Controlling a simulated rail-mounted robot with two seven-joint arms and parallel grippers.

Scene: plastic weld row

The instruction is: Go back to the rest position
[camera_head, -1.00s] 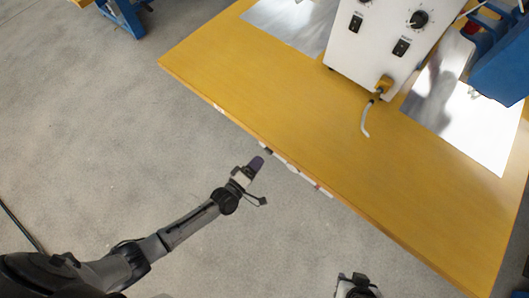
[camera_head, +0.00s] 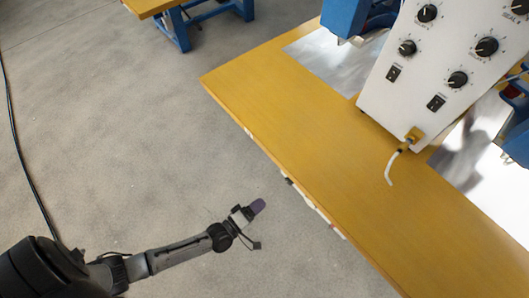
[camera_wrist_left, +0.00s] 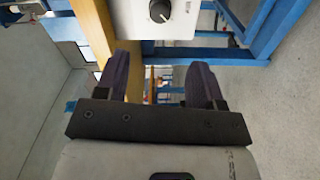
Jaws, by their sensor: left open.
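My left gripper (camera_head: 258,206) is over the grey floor, beside the near edge of the yellow table (camera_head: 290,130) and apart from it. In the left wrist view its two dark fingers (camera_wrist_left: 160,82) are spread, with nothing between them. My left arm reaches in from the lower left of the head view. My right gripper does not show in the head view now.
A white control box (camera_head: 430,75) with black knobs and a yellow-ended hose stands on the table. Metal sheets (camera_head: 335,62) lie beside it, with blue machine parts (camera_head: 355,15) above. Another table (camera_head: 150,6) stands at the back left. The floor (camera_head: 120,130) around my left arm is clear.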

